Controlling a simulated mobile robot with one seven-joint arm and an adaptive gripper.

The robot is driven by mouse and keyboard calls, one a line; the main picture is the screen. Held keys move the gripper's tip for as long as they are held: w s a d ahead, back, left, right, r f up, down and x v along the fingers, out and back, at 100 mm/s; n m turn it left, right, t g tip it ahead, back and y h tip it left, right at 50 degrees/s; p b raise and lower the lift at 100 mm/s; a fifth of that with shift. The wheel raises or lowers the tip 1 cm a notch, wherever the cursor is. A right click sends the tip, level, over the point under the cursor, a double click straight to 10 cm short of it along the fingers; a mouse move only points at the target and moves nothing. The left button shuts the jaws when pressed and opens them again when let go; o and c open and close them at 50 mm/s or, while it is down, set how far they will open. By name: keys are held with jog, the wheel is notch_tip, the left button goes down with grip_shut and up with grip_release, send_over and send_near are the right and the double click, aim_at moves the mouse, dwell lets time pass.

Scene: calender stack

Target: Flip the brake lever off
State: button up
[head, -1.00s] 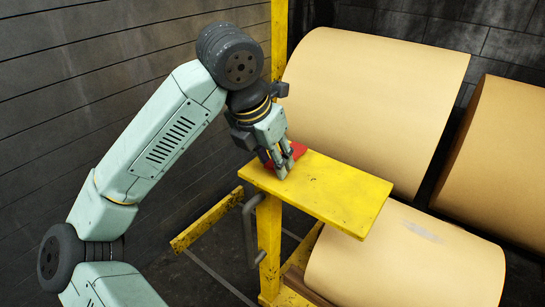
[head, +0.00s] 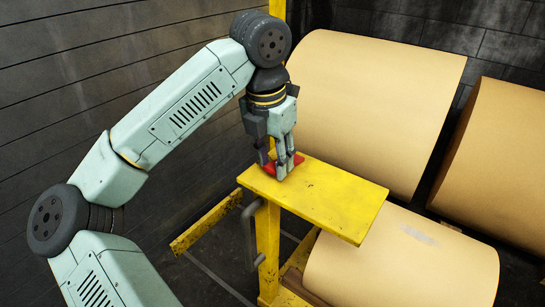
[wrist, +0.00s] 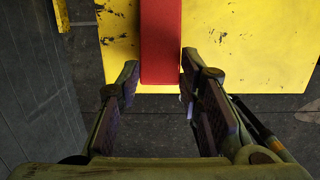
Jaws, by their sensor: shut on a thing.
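A red bar, which appears to be the brake lever (head: 298,159), lies at the far left corner of a yellow plate (head: 335,207). In the wrist view the red bar (wrist: 161,38) runs straight ahead, its near end between my fingers. My gripper (head: 279,171) points down over that corner, with its fingers on either side of the bar. In the wrist view my gripper (wrist: 159,78) has a finger close to each side of the red bar. My fingers hide part of the lever in the head view, and its pivot is not visible.
A yellow post (head: 268,240) with a grey bent handle (head: 250,235) stands under the plate. A dark wall is at left.

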jog(key=o, duration=1.2)
jog(key=shift+c, duration=0.2)
notch_tip(320, 180, up, 12)
jog(key=s+a, duration=0.1)
jog(key=shift+s, duration=0.2)
